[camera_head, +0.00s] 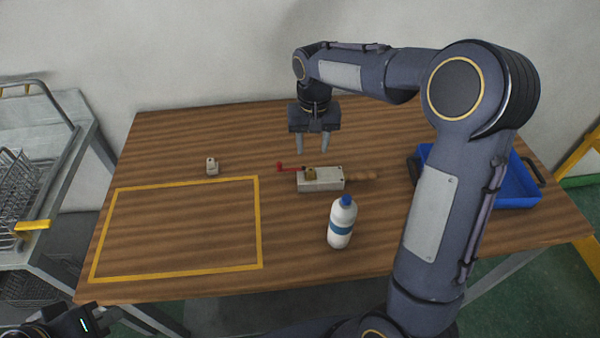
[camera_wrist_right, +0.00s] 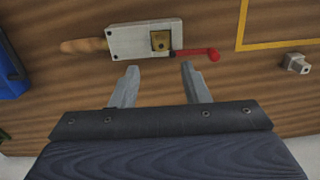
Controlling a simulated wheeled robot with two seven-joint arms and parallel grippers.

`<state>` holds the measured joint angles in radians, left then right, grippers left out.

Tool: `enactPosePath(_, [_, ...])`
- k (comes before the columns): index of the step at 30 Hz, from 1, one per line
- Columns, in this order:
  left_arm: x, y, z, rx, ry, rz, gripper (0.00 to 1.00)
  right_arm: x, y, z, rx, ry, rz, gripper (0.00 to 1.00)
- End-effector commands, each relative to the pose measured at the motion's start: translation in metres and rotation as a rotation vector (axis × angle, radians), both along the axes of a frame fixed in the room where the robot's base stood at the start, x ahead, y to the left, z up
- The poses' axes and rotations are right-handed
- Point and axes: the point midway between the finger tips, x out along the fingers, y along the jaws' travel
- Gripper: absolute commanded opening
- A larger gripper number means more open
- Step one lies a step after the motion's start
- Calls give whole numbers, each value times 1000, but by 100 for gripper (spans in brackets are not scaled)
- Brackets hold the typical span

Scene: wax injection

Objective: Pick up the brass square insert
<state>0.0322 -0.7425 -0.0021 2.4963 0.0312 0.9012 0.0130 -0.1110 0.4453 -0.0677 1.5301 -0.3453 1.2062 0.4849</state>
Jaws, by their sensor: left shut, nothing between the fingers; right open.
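The brass square insert (camera_head: 310,174) sits on the grey metal mould block (camera_head: 326,184), near its left end. In the right wrist view the insert (camera_wrist_right: 160,41) shows a dark round hole, on the block (camera_wrist_right: 125,42). My right gripper (camera_head: 313,150) is open and empty, pointing down behind the block. In its wrist view the fingers (camera_wrist_right: 160,68) are apart, with the insert ahead of the gap and not between them. My left gripper (camera_head: 78,323) is partly in view at the bottom left corner, shut and empty, far from the insert.
A red lever (camera_head: 288,167) and a wooden handle (camera_head: 362,177) extend from the block. A white bottle (camera_head: 341,226) stands in front. A blue crate (camera_head: 516,190) is at right, partly behind my right arm. A small pale part (camera_head: 212,167) is left. The yellow-outlined area (camera_head: 180,184) is empty.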

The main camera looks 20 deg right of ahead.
Motion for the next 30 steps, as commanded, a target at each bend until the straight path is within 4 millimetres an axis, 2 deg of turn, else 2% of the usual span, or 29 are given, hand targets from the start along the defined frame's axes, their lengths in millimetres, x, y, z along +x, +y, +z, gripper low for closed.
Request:
enactPosePath(8, [0, 0, 3, 0, 0, 0, 0, -2, 1, -31, 1, 4, 0, 42])
enactPosePath(15, [0, 0, 9, 0, 0, 0, 0, -4, 5, -66, 0, 3, 0, 42])
enactPosePath(19, [0, 0, 9, 0, 0, 0, 0, -4, 5, -74, 1, 1, -1, 42])
enactPosePath(25, [0, 0, 9, 0, 0, 0, 0, -4, 5, -74, 2, -1, 0, 42])
enactPosePath(30, [0, 0, 9, 0, 0, 0, 0, -4, 5, -74, 2, -1, 0, 21])
